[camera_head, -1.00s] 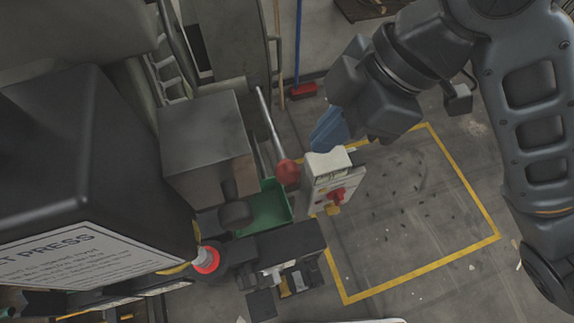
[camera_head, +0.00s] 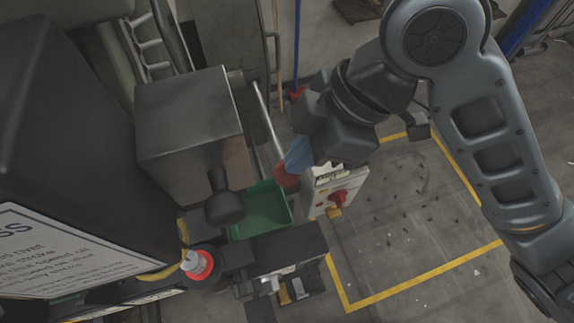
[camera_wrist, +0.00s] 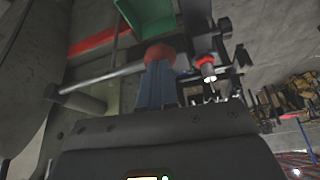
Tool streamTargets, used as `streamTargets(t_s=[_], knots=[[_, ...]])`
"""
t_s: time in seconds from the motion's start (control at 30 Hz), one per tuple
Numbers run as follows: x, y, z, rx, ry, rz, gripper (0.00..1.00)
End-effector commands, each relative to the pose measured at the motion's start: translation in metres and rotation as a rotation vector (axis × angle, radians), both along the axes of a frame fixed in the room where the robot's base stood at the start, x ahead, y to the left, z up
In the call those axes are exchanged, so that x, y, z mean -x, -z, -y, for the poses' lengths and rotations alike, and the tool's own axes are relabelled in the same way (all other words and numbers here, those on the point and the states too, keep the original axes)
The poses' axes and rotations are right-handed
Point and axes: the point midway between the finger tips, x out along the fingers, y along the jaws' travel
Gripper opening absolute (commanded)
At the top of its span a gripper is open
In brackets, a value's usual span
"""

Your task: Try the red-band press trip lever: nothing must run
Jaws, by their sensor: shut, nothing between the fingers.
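The trip lever is a bare metal rod (camera_head: 268,122) with a red ball knob (camera_head: 283,177) at its end. In the wrist view the rod (camera_wrist: 105,78) runs left from the knob (camera_wrist: 160,52). A red band (camera_wrist: 104,42) crosses the grey press body there. My gripper (camera_head: 296,160) has blue fingers, shut with nothing between them. The fingertips (camera_wrist: 157,72) are at the knob and overlap it in both views; I cannot tell whether they touch. The pale switch box (camera_head: 326,190) beside it carries a red rotary switch (camera_head: 338,197) with a yellow piece below.
A green bin (camera_head: 262,211) sits just below the knob. A red-and-grey button (camera_head: 197,264) and a dark press head (camera_head: 75,150) with a sign (camera_head: 60,260) stand at left. A yellow floor line (camera_head: 400,280) bounds open floor at right. A broom-like blue pole (camera_head: 297,45) stands behind.

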Motion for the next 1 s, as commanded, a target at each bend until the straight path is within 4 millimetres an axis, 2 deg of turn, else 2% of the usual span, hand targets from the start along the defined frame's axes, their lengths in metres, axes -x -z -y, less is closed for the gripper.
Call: streamTargets(t_s=[0.27, 0.7, 1.0], knots=[[0.001, 0.004, -0.001, -0.001, -0.002, -0.001, 0.0], [0.001, 0.046, -0.001, -0.001, -0.002, -0.001, 0.0], [0.001, 0.044, 0.0, 0.0, -0.002, -0.002, 0.0]])
